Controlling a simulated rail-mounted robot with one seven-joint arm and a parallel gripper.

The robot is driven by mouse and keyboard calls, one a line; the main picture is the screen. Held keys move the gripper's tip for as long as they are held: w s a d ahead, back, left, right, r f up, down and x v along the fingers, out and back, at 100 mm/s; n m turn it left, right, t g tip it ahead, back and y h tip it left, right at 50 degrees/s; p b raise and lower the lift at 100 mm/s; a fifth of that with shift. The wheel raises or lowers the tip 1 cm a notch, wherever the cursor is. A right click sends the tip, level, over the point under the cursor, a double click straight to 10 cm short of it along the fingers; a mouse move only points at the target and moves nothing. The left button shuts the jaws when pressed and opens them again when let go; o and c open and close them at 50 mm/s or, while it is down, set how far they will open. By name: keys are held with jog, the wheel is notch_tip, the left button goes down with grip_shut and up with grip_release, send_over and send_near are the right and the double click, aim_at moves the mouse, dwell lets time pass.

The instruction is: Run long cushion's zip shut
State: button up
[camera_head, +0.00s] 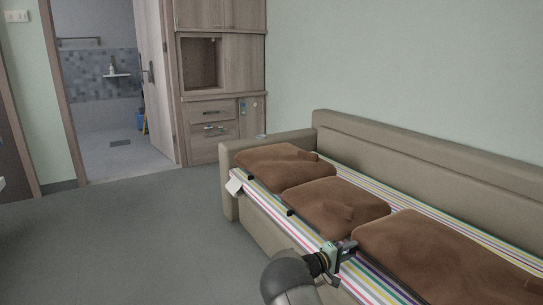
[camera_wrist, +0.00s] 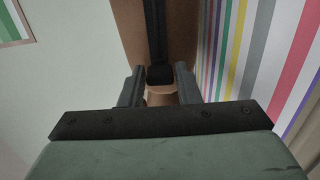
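The long brown cushion (camera_head: 440,255) lies on the striped sofa cover at the right of the head view. My gripper (camera_head: 350,246) is at its near left corner. In the wrist view, a black zip band (camera_wrist: 156,25) runs along the cushion's brown side (camera_wrist: 131,28) to a dark slider-like end (camera_wrist: 160,75). My gripper's two fingers (camera_wrist: 159,80) stand apart, one on each side of that end, with a small gap visible on both sides. A tan piece shows below it between the fingers. How far the zip is closed cannot be told.
Two shorter brown cushions (camera_head: 335,203) (camera_head: 275,165) lie farther along the sofa. The striped cover (camera_head: 362,278) hangs over its front edge. The sofa backrest (camera_head: 400,150) stands behind. The grey floor (camera_head: 150,240) on the left is clear.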

jog(key=shift+o, duration=1)
jog(key=p+v, duration=0.3)
jog(key=v, duration=0.5)
